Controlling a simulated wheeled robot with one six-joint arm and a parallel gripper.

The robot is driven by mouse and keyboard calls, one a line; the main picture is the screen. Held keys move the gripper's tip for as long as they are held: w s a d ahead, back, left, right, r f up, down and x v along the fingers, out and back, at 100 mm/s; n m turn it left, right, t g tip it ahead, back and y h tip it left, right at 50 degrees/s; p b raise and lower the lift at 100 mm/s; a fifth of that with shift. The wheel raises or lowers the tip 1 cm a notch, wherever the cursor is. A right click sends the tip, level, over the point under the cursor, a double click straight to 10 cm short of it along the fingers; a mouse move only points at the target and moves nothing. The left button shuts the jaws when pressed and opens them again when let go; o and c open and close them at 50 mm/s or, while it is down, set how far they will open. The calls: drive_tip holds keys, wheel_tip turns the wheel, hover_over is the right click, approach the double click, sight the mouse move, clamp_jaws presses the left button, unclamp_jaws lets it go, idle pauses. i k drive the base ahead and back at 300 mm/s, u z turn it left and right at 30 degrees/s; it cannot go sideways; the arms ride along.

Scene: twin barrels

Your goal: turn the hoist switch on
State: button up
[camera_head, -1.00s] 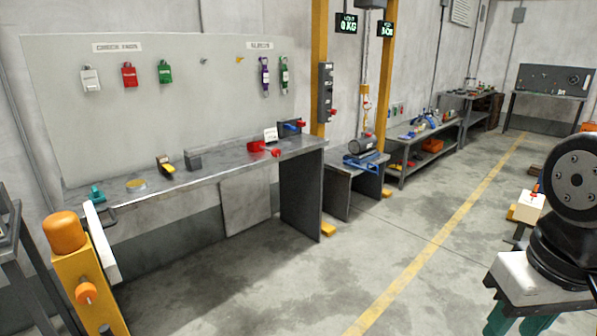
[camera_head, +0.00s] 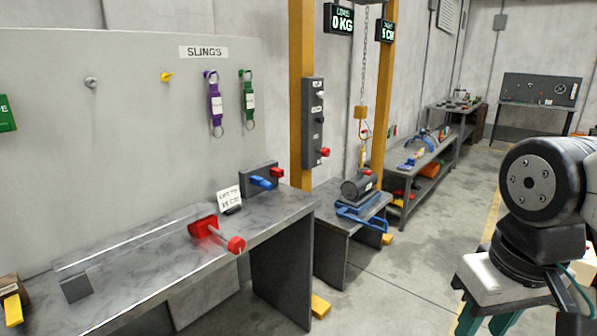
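A tall dark control box (camera_head: 312,122) is fixed to the left yellow post, with several small controls down its front and a red knob (camera_head: 325,152) sticking out low on its right. It looks like the hoist's control box; which control is the switch, and how it is set, is too small to tell. The hoist chain (camera_head: 364,60) hangs between the posts, with a yellow hook block (camera_head: 361,113) above a dark grey cylinder (camera_head: 356,187) on a blue cradle (camera_head: 360,212).
The grey bench (camera_head: 130,272) fills the lower left, with a red clamp-like part (camera_head: 204,228), a small sign (camera_head: 230,200) and a box with blue and red handles (camera_head: 258,180). A load display (camera_head: 338,19) reads 0 KG. Open floor (camera_head: 420,240) lies right of the bench.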

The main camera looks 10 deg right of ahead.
sight(326, 152)
drive_tip(key=i, duration=0.25)
drive_tip(key=u, duration=0.1)
drive_tip(key=k, duration=0.35)
drive_tip(key=z, duration=0.8)
drive_tip(key=i, duration=1.4)
drive_tip(key=u, duration=0.4)
